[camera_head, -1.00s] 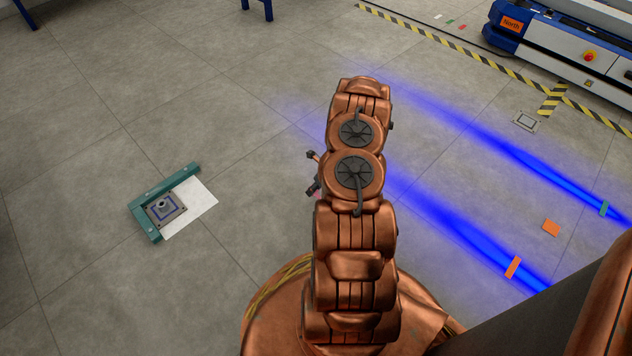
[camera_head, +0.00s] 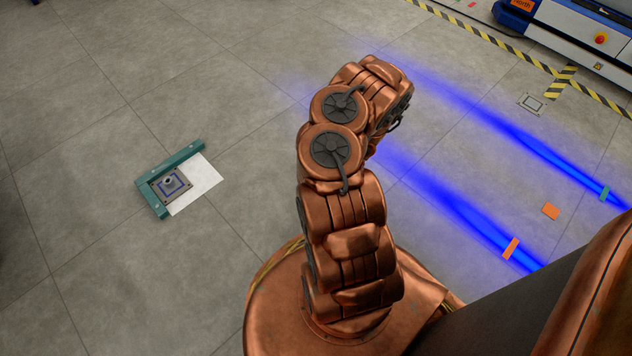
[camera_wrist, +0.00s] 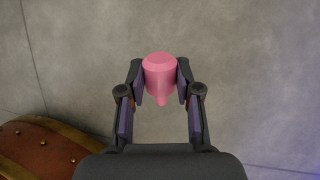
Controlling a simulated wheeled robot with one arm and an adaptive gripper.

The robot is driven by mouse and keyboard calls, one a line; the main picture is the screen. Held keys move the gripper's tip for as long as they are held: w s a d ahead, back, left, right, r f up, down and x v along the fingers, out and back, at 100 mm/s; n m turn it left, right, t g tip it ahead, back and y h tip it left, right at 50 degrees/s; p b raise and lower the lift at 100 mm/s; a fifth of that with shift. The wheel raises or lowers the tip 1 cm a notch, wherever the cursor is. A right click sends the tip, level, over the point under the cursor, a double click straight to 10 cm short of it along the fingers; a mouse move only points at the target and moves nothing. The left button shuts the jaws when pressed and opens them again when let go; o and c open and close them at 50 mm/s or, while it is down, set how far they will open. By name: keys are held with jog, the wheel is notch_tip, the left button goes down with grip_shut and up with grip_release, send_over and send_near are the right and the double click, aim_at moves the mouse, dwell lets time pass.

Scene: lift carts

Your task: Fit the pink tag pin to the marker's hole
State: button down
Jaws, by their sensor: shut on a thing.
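The pink tag pin (camera_wrist: 160,75) shows in the wrist view, held between the two fingers of my gripper (camera_wrist: 160,84). Its wide rounded end is up in the picture and its narrow stem points down. In the head view my arm hides the gripper and the pin.
A white sheet (camera_head: 205,180) lies beside the marker. Blue light bands cross the floor at right, with orange patches (camera_head: 550,211) near them. A blue and white machine (camera_head: 580,40) stands at top right behind yellow-black tape. Floor between my arm and the marker is clear.

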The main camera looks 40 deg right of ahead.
jog(key=shift+s+a+r, duration=0.1)
jog(key=shift+s+a, duration=0.6)
jog(key=shift+a, duration=0.25)
jog(key=shift+w+d+r+n, duration=0.25)
jog(key=shift+w+r+n, duration=0.05)
jog(key=shift+w, duration=0.25)
jog(key=shift+w+d+r+n, duration=0.2)
jog(key=shift+w+r+n, duration=0.1)
jog(key=shift+w, duration=0.2)
jog(key=w+a+r+n+g+y, duration=0.1)
jog(key=w+r+n+g+y, duration=0.25)
jog(key=w+r+n, duration=1.05)
jog(key=w+a+r+n+g+h, duration=0.2)
jog(key=w+a+r+n+g, duration=0.1)
jog(key=w+a+r+n, duration=0.2)
jog(key=w+a+r+n+g+h+p, duration=0.1)
jog(key=w+a+r+n+g+h, duration=0.2)
jog(key=r, duration=0.7)
jog(key=shift+w+a+r+n, duration=0.3)
jog(key=shift+w+a+n, duration=0.9)
jog(key=shift+a+n, duration=0.9)
